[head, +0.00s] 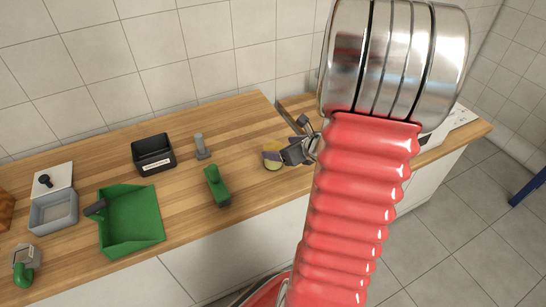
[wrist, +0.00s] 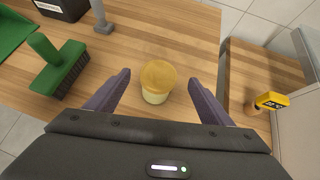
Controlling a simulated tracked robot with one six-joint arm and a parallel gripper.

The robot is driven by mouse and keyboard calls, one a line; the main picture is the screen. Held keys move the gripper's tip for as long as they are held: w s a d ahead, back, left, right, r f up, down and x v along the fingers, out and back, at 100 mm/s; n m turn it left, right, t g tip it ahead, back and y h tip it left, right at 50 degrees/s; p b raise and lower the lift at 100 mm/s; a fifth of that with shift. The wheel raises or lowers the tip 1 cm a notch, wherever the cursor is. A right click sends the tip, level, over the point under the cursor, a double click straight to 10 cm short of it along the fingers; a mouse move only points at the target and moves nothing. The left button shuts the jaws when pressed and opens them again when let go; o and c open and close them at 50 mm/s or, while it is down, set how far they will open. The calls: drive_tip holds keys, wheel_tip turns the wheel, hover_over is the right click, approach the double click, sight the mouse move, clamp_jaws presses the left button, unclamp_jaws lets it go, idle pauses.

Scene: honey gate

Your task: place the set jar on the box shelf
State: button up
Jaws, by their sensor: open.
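A jar (wrist: 155,94) with a golden lid and pale yellow contents stands upright on the wooden worktop. It also shows in the head view (head: 273,161), partly covered by my gripper. My gripper (wrist: 159,78) is open, with one dark finger on each side of the jar and a visible gap to both. In the head view my gripper (head: 294,152) is just right of the jar, partly hidden behind my red arm. I cannot tell which surface is the box shelf; no shelf is clearly marked.
A green brush (head: 216,186), a grey upright piece (head: 202,146), a labelled black bin (head: 153,152), a green dustpan (head: 132,218) and a grey tub (head: 54,212) stand to the left. Right of a gap, a wooden surface (wrist: 262,80) carries a yellow-and-black device (wrist: 271,101).

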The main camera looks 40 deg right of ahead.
sight(274, 148)
drive_tip(key=shift+w+f, duration=0.15)
drive_tip(key=shift+w, duration=0.05)
drive_tip(key=shift+w+f, duration=0.1)
drive_tip(key=shift+x, duration=2.5)
drive_tip(key=shift+a+f, duration=0.1)
drive_tip(key=shift+f, duration=0.05)
drive_tip(key=shift+c, duration=0.3)
drive_tip(key=c, duration=1.5)
drive_tip(key=shift+r, duration=5.1)
